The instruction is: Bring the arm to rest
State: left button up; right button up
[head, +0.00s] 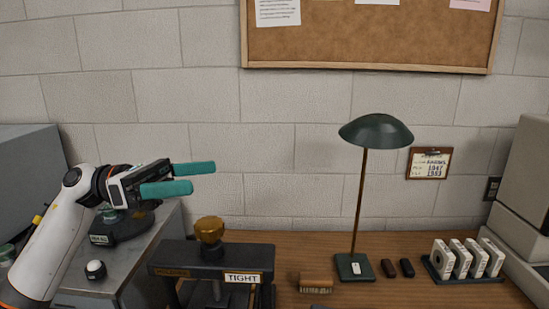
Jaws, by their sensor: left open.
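My left arm comes in from the left, white with a black wrist. Its left gripper (184,178) has two teal fingers, held apart with nothing between them. It is raised in the air in front of the block wall, above the grey cabinet top and to the upper left of the brass knob. It looks clear of the things around it. My right gripper does not show in the head view.
A black press (185,257) with a brass knob (209,230) and a "TIGHT" label stands below the gripper. A green lamp (376,131), a small brown block (316,283) and a rack of white pieces (440,275) stand on the wooden table (310,245). A grey cabinet (150,250) is left.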

pick_arm(q)
jog(key=w+a+f+n+t+y, duration=0.25)
jog(key=f+n+t+y, duration=0.35)
jog(key=n+t, duration=0.85)
jog(key=w+a+f+n+t+y, duration=0.1)
jog(key=w+f+n+t+y, duration=0.25)
jog(key=f+n+t, duration=1.1)
jog(key=s+a+f+n+g+y, duration=0.25)
jog(key=f+n+g+y, duration=0.25)
jog(key=n, duration=0.3)
jog(key=s+a+f+n+g+y, duration=0.1)
jog(key=s+f+n+g+y, duration=0.3)
jog(key=n, duration=0.4)
jog(key=s+f+n+g, duration=0.4)
jog(key=s+f+g, duration=0.35)
jog(key=s, duration=0.45)
jog(key=s+f+n+g, duration=0.3)
jog(key=s+f+g, duration=0.5)
jog(key=s, duration=0.4)
notch_tip(320, 180, down, 28)
jog(key=s+f+b, duration=0.1)
jog(key=s, duration=0.1)
jog(key=s+a+f+g+y+b, duration=0.1)
jog(key=s+a+f, duration=0.2)
jog(key=s+f, duration=1.4)
jog(key=shift+f, duration=0.15)
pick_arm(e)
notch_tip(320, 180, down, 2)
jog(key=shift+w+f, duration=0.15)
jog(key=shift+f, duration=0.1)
